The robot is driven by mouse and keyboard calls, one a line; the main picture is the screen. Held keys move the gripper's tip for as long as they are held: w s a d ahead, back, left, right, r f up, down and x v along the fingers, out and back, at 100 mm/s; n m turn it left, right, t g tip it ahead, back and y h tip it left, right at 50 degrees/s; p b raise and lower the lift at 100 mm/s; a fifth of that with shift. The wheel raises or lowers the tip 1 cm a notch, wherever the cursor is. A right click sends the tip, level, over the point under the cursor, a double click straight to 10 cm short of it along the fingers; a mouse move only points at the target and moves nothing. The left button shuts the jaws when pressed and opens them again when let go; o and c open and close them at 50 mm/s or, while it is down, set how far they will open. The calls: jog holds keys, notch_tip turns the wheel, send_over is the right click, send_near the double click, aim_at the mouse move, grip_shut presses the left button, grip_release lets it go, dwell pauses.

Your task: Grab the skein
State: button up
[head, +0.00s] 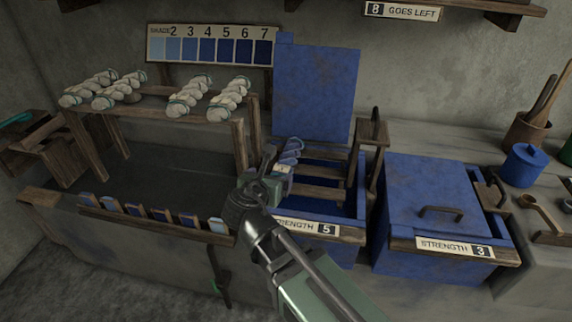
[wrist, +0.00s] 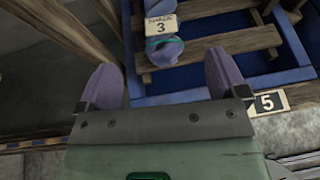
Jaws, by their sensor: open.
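A blue-grey twisted skein (wrist: 163,52) with a teal tie and a tag (wrist: 161,26) reading 3 lies on the wooden slats of the open blue vat marked strength 5. In the head view the skein (head: 291,150) shows at the vat's left side, partly hidden by my gripper. My gripper (head: 274,166) is above the vat's left front part. In the wrist view its two fingers (wrist: 166,75) are wide apart and empty. The skein's near end lies just ahead of the gap, roughly centred, and I see no finger touching it.
The open vat (head: 352,205) has its lid (head: 318,92) raised behind it. A closed strength 3 vat (head: 425,190) stands to the right. Several pale skeins (head: 228,100) lie on a wooden rack at left. A shade chart (head: 210,47) hangs behind.

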aim_at(282, 167)
jog(key=b+x, duration=0.2)
jog(key=x, duration=0.3)
jog(key=b+x, duration=0.2)
jog(key=x, duration=0.3)
jog(key=shift+w+f, duration=0.2)
jog(key=shift+f, duration=0.2)
jog(key=shift+r, duration=0.15)
jog(key=c, duration=1.1)
notch_tip(282, 167, up, 20)
jog(key=p, duration=2)
jog(key=shift+r, duration=0.1)
